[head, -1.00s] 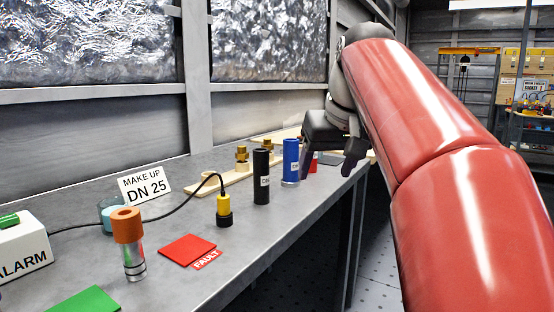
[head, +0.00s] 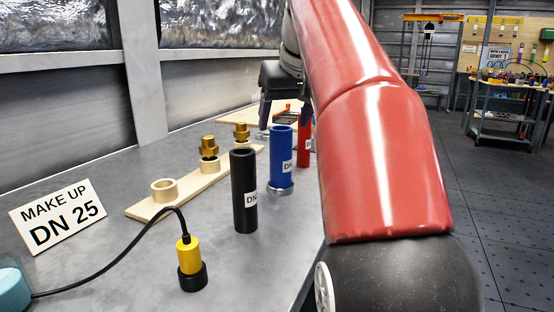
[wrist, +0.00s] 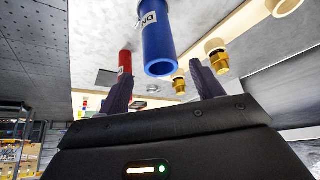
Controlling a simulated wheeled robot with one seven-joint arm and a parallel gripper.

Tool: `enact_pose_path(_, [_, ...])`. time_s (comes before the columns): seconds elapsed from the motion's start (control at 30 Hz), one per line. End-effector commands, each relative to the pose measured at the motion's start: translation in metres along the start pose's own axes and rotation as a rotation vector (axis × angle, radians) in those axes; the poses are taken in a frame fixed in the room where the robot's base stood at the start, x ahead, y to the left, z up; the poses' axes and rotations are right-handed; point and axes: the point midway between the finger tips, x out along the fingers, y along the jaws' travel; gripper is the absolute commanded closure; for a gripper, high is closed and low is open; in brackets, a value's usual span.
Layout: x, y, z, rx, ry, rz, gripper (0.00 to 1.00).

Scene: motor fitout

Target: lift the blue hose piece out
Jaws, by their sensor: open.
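The blue hose piece (head: 281,157) stands upright on the bench in a low metal ring or base, with a white DN label on its side. My gripper (head: 285,114) is open and empty, at the height of the hose's top or slightly above, behind it in the head view. In the wrist view my open gripper (wrist: 162,88) has the blue hose (wrist: 157,45) between and beyond its fingertips, the hose's open end facing the camera. I see no contact. The arm partly hides the area behind the hose.
A black hose (head: 244,190) stands close left of the blue one, and a red hose (head: 305,143) behind right. A wooden board (head: 150,210) with brass fittings (head: 209,147) lies left. A corded yellow-black plug (head: 190,262) and a DN 25 sign (head: 58,217) are nearer.

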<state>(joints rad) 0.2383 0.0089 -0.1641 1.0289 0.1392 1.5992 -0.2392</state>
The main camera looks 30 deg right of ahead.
Motion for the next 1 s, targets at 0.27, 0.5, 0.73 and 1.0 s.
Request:
enact_pose_path(0.27, [0.042, -0.002, 0.002, 0.0, -0.003, 0.0, 0.34])
enact_pose_path(0.5, [0.058, -0.002, 0.001, 0.0, -0.001, 0.001, 0.34])
enact_pose_path(0.73, [0.057, -0.002, 0.001, 0.0, -0.001, 0.0, 0.42])
enact_pose_path(1.0, [0.057, -0.002, 0.001, 0.0, -0.001, 0.0, 0.77])
